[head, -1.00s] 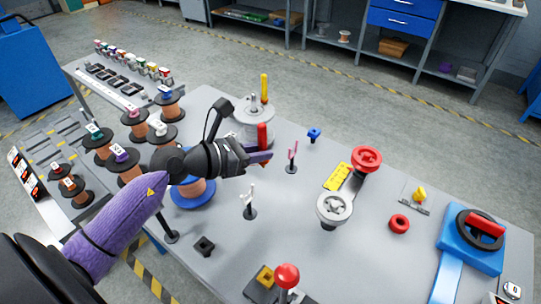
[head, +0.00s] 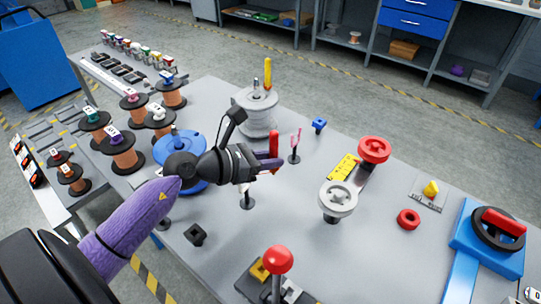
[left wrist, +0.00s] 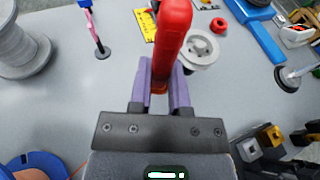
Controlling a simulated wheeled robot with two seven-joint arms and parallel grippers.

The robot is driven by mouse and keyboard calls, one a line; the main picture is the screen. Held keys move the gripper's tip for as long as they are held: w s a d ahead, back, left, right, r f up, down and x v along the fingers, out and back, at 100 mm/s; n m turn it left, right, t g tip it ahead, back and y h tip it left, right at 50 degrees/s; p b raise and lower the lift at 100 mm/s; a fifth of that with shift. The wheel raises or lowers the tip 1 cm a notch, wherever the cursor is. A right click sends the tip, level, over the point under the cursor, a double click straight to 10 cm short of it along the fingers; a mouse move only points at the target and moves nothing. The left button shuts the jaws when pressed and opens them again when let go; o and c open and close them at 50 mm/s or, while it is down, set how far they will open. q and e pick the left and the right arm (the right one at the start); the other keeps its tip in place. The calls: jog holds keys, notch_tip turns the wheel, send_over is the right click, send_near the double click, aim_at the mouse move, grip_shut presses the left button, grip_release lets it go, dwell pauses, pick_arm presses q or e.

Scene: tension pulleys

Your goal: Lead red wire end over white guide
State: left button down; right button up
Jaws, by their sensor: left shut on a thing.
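My left gripper (head: 268,164) is shut on the red wire end (head: 273,147), a thick red upright piece. In the left wrist view the red wire end (left wrist: 172,40) stands between the two purple fingers (left wrist: 160,90). The white guide (head: 246,194) stands on a small dark base on the table, just below my left gripper in the head picture. Its upper part is hidden behind the gripper, and I cannot make it out in the left wrist view. No wire is clearly visible behind the red end. My right gripper is not in view.
A pink guide (head: 295,147) stands just right of the gripper. A grey spool (head: 256,112) stands behind it, and a blue spool (head: 180,147) is by my wrist. White (head: 338,198) and red (head: 374,150) pulleys are to the right. A red-knobbed lever (head: 278,260) is in front.

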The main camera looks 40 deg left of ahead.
pick_arm(q)
notch_tip(320, 180, down, 8)
jog(key=b, duration=0.5)
jog(key=shift+b, duration=0.4)
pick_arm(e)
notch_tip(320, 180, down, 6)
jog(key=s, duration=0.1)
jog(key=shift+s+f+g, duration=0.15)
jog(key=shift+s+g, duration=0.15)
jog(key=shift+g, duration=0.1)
pick_arm(q)
jog(key=shift+r, duration=0.1)
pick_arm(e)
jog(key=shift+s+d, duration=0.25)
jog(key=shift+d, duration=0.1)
